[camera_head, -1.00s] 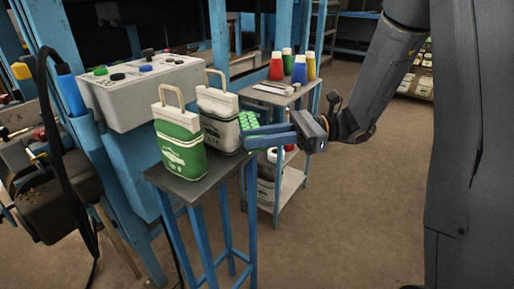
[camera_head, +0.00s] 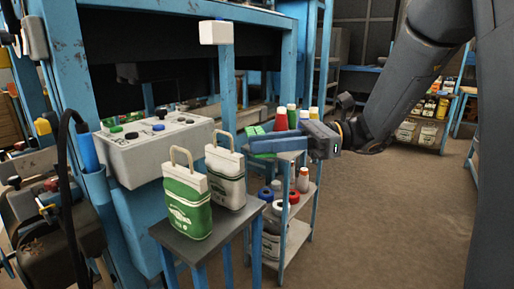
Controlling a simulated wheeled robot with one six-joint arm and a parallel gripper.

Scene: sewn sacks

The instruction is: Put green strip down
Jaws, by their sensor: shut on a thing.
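My gripper (camera_head: 252,146) is shut on the green strip (camera_head: 256,131), whose bright green part shows at the fingertips. The fingers hide part of the strip. A green and white sack (camera_head: 186,208) with a looped handle stands upright on the dark top of the blue stand (camera_head: 209,234). A white sack (camera_head: 225,178) with a handle stands behind it, its lower part partly hidden.
A grey control box (camera_head: 155,150) with knobs is left of the sacks. The shelf cart (camera_head: 297,232) holds coloured cones (camera_head: 292,117) on top and spools (camera_head: 266,193) below. Open floor (camera_head: 385,230) lies to the right.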

